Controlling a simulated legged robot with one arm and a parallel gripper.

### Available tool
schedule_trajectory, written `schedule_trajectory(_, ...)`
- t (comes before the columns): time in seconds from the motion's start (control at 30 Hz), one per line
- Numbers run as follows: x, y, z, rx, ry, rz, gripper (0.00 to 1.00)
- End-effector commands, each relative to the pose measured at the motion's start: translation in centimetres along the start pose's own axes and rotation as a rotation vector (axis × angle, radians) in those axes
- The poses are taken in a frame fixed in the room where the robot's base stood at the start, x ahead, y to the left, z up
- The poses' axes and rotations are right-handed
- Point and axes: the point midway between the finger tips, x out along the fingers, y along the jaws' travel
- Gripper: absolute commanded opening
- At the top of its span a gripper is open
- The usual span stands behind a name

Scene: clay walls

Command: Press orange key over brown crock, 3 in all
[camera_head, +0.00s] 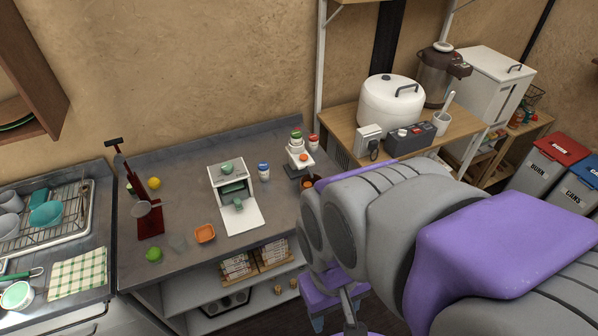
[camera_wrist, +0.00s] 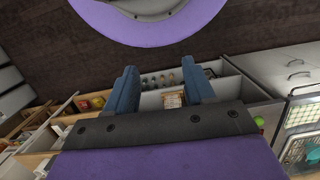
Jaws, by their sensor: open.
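A small white dispenser (camera_head: 297,152) stands at the right end of the grey counter in the head view. A small reddish-orange spot, perhaps the orange key (camera_head: 304,157), shows on its front. Below it is a small brown crock (camera_head: 307,183) with an orange-brown top, partly hidden by my arm. My gripper shows in the wrist view (camera_wrist: 160,68), its two blue fingers apart with nothing between them. In the head view it (camera_head: 318,322) hangs low in front of the counter, below and apart from the dispenser, partly hidden by my arm.
A blue-lidded jar (camera_head: 263,171) and a white open-front machine (camera_head: 233,186) stand left of the dispenser. An orange dish (camera_head: 205,233), a green fruit (camera_head: 153,254) and a dark red press (camera_head: 150,218) are farther left. A wooden side table (camera_head: 345,122) stands behind right.

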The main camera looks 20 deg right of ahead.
Motion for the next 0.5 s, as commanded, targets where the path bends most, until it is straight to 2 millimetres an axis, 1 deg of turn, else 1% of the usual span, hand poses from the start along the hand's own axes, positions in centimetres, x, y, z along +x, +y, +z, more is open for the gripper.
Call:
schedule_trajectory(0.03, 0.0, 0.0, 0.0, 0.0, 0.0, 0.0, 0.48)
schedule_trajectory(0.07, 0.0, 0.0, 0.0, 0.0, 0.0, 0.0, 0.45)
schedule_trajectory(0.5, 0.0, 0.0, 0.0, 0.0, 0.0, 0.0, 0.03)
